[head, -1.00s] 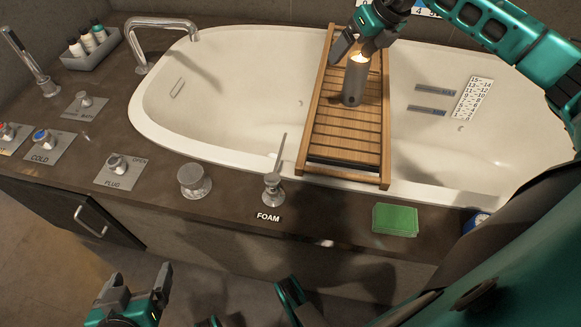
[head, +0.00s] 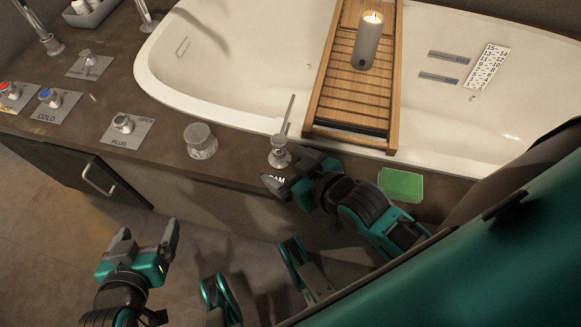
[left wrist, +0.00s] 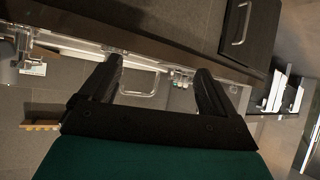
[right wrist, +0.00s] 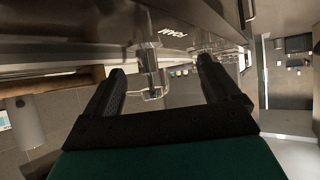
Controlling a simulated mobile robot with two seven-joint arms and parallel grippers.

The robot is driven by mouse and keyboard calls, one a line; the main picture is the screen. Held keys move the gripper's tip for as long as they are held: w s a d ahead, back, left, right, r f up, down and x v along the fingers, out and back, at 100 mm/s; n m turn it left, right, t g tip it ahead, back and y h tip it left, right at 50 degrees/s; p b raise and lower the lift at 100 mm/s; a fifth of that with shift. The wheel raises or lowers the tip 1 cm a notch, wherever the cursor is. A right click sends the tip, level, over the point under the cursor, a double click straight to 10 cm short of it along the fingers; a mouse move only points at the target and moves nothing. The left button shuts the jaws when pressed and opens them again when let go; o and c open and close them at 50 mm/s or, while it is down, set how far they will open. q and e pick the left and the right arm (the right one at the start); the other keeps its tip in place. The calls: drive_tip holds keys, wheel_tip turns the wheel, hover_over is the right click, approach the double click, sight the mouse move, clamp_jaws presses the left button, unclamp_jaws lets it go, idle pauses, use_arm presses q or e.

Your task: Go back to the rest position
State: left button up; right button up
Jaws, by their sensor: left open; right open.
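My left gripper (head: 148,245) is open and empty in the head view, low in front of the vanity cabinet. Its two spread fingers also show in the left wrist view (left wrist: 155,80) with nothing between them. My right gripper (head: 285,172) is over the front edge of the counter, by the foam lever, partly covering the FOAM label. In the right wrist view its fingers (right wrist: 160,85) are apart, with the lever (right wrist: 150,70) visible beyond them. A lit grey candle (head: 368,42) stands upright on the wooden bath tray (head: 352,97), apart from both grippers.
The tray spans the white bathtub (head: 240,70). A green block (head: 401,184) lies right of my right gripper. Open floor is at lower left.

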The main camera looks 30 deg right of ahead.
drive_tip(key=shift+s+a+f, duration=0.15)
drive_tip(key=shift+s+f, duration=0.1)
drive_tip(key=shift+s, duration=0.15)
use_arm(q)
drive_tip(key=s+a+r+y+p, duration=0.1)
drive_tip(key=a+r+p, duration=0.2)
drive_tip(key=r+p, duration=0.8)
drive_tip(key=p, duration=0.5)
drive_tip(key=shift+s+a+r+p, duration=0.25)
drive_tip(key=shift+s+r+p, duration=0.1)
use_arm(e)
drive_tip(key=s+d+r+h, duration=0.1)
drive_tip(key=d+r, duration=0.2)
drive_tip(key=r, duration=0.9)
drive_tip(key=shift+s+d+m, duration=0.2)
drive_tip(key=shift+s+m, duration=0.05)
drive_tip(key=shift+m, duration=0.05)
